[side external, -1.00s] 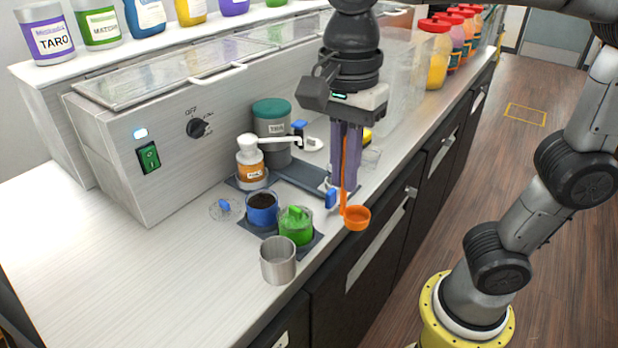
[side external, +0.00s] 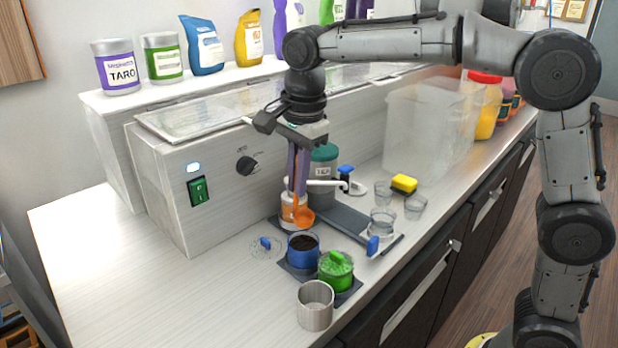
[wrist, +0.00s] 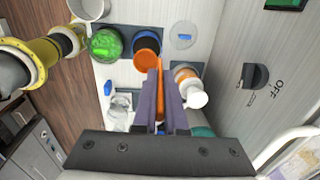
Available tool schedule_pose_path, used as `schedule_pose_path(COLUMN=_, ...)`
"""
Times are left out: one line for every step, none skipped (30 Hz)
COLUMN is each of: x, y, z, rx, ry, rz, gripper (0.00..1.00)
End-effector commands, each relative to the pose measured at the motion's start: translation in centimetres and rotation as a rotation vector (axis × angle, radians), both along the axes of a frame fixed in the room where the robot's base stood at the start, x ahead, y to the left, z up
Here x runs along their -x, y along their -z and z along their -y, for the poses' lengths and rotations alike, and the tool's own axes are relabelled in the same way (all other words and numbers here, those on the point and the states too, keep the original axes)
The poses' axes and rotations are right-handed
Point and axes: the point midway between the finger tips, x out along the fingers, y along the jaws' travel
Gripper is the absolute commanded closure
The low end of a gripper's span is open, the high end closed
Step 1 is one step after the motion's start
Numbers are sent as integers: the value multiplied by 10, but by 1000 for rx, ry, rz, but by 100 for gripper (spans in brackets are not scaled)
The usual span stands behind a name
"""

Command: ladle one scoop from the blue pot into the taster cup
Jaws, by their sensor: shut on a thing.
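My gripper (side external: 297,190) is shut on the handle of an orange ladle (side external: 303,217), whose bowl hangs down. In the side view the bowl is just above and behind the blue pot (side external: 303,256), which is uncovered with dark contents. In the wrist view the ladle bowl (wrist: 147,63) overlaps the near part of the blue pot (wrist: 144,35). My gripper also shows in the wrist view (wrist: 159,85). Clear cups (side external: 382,224) stand on the counter to the right; which one is the taster cup I cannot tell. The bowl's inside is not clear.
A green pot (side external: 335,273) and a metal cup (side external: 315,310) stand in front of the blue pot. A clear lid with a blue knob (side external: 266,243) lies left of it. The left counter is clear.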

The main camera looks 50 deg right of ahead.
Motion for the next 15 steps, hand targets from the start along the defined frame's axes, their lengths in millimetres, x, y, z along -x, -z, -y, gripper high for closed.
schedule_pose_path(x=0, y=3, z=1, rx=0, ry=2, rz=5, gripper=100)
schedule_pose_path(x=0, y=5, z=1, rx=1, ry=2, rz=5, gripper=100)
schedule_pose_path(x=1, y=10, z=1, rx=1, ry=2, rz=4, gripper=100)
schedule_pose_path(x=1, y=14, z=1, rx=1, ry=2, rz=4, gripper=100)
schedule_pose_path(x=1, y=18, z=1, rx=1, ry=2, rz=3, gripper=100)
schedule_pose_path(x=1, y=24, z=1, rx=1, ry=2, rz=3, gripper=100)
schedule_pose_path(x=1, y=29, z=1, rx=1, ry=2, rz=2, gripper=100)
schedule_pose_path(x=1, y=33, z=1, rx=1, ry=2, rz=3, gripper=100)
schedule_pose_path(x=1, y=40, z=1, rx=1, ry=2, rz=2, gripper=100)
schedule_pose_path(x=1, y=44, z=1, rx=1, ry=2, rz=3, gripper=100)
schedule_pose_path(x=1, y=49, z=1, rx=1, ry=2, rz=2, gripper=100)
schedule_pose_path(x=1, y=55, z=1, rx=1, ry=2, rz=3, gripper=100)
schedule_pose_path(x=1, y=54, z=1, rx=0, ry=2, rz=6, gripper=100)
schedule_pose_path(x=0, y=53, z=1, rx=0, ry=2, rz=7, gripper=100)
schedule_pose_path(x=0, y=53, z=0, rx=0, ry=2, rz=7, gripper=100)
